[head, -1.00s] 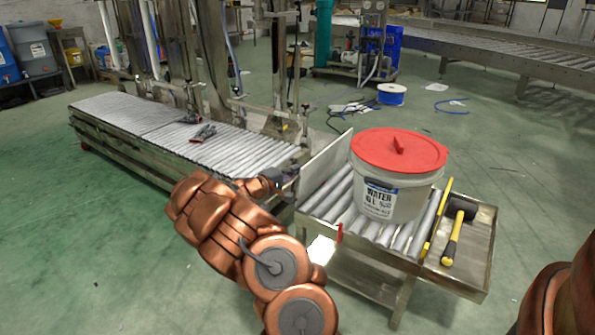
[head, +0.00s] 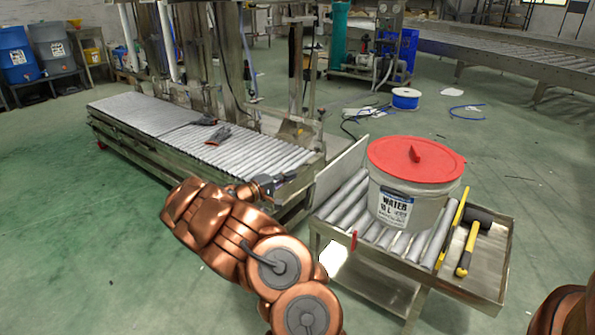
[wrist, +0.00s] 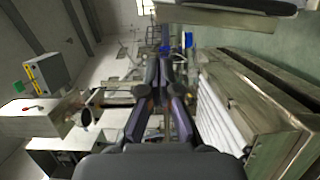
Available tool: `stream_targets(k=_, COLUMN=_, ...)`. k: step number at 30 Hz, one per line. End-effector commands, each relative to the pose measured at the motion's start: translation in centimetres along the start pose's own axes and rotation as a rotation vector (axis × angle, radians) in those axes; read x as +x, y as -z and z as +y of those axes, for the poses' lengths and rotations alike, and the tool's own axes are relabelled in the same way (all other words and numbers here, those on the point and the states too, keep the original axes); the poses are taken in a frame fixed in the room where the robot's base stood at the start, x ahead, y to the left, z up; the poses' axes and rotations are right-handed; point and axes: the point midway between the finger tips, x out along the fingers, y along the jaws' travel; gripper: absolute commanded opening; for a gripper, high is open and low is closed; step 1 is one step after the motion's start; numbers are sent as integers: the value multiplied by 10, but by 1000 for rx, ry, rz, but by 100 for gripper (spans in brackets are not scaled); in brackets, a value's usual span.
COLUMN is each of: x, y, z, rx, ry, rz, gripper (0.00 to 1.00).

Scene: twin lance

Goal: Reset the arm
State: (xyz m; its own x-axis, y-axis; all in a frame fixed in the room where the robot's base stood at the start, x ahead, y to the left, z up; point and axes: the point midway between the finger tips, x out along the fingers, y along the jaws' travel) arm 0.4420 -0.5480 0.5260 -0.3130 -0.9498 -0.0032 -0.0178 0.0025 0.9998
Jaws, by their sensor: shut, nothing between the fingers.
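My copper-coloured arm reaches up from the bottom of the head view. My gripper (head: 290,176) is at its end, in front of the near edge of the long roller conveyor in that view. In the wrist view my gripper (wrist: 163,62) points ahead with its dark fingers together and nothing between them.
A white bucket (head: 410,203) with a red lid stands on a short roller table (head: 335,229) to the right of my arm. A mallet (head: 468,248) lies beside it. The long roller conveyor (head: 150,115) runs behind my arm. Green floor is open at left.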

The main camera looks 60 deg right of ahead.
Motion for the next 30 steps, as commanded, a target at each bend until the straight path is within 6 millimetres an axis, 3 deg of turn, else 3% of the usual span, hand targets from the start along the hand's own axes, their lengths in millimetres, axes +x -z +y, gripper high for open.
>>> stream_targets(k=4, x=-25, y=2, z=3, rx=0, ry=2, rz=5, gripper=0)
stream_targets(k=10, x=-44, y=2, z=2, rx=1, ry=2, rz=7, gripper=0)
stream_targets(k=21, x=-48, y=1, z=5, rx=2, ry=1, rz=2, gripper=0)
stream_targets(k=23, x=-48, y=-2, z=16, rx=4, ry=1, rz=-8, gripper=0)
stream_targets(k=26, x=-50, y=-12, z=50, rx=7, ry=4, rz=-40, gripper=0)
stream_targets(k=30, x=-56, y=-39, z=116, rx=17, ry=27, rz=-113, gripper=0)
